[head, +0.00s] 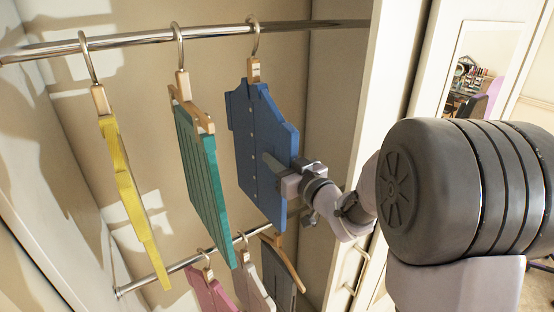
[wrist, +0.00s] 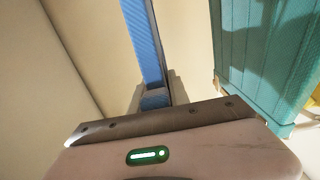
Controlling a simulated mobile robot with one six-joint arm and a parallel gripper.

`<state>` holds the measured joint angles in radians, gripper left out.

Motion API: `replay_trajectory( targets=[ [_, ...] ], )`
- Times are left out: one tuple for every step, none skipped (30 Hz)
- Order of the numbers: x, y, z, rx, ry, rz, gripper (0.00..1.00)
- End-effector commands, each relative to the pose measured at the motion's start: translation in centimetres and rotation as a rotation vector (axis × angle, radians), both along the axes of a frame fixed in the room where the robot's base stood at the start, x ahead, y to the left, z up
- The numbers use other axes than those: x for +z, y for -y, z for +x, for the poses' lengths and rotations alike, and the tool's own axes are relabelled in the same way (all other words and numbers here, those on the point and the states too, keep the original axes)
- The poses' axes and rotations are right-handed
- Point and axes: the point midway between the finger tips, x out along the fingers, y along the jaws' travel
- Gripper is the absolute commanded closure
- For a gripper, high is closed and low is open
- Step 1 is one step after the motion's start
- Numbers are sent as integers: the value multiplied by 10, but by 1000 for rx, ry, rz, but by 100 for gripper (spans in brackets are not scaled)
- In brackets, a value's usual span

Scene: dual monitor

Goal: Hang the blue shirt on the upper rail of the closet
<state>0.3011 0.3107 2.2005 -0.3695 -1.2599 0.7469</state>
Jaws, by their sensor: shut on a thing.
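The blue shirt (head: 262,150) is upright on its wooden hanger, and the hanger's hook (head: 255,40) is at the upper rail (head: 200,34), right of the other upper garments. From this angle the hook appears to loop over the rail. My gripper (head: 282,178) is shut on the shirt at its right edge, with one finger across the front. In the wrist view the shirt (wrist: 143,45) shows edge-on as a blue strip running into the jaws (wrist: 155,98). The fingertips are partly hidden there.
A teal garment (head: 203,165) and a yellow garment (head: 128,185) hang on the upper rail to the left. A lower rail (head: 170,272) holds pink (head: 208,296), white (head: 254,288) and grey (head: 280,275) garments. The closet's right side panel (head: 372,90) stands close to my arm.

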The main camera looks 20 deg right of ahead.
Motion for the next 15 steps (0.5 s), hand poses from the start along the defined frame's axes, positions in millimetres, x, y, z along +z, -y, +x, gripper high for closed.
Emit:
replay_trajectory(
  targets=[
    [1,0,0,0,1,-1,100],
    [1,0,0,0,1,-1,100],
    [1,0,0,0,1,-1,100],
    [1,0,0,0,1,-1,100],
    [1,0,0,0,1,-1,100],
    [1,0,0,0,1,-1,74],
    [1,0,0,0,1,-1,68],
    [1,0,0,0,1,-1,63],
    [1,0,0,0,1,0,55],
    [1,0,0,0,1,0,53],
    [1,0,0,0,1,0,53],
    [1,0,0,0,1,0,53],
    [1,0,0,0,1,0,53],
    [1,0,0,0,1,0,53],
    [1,0,0,0,1,0,53]
  ],
)
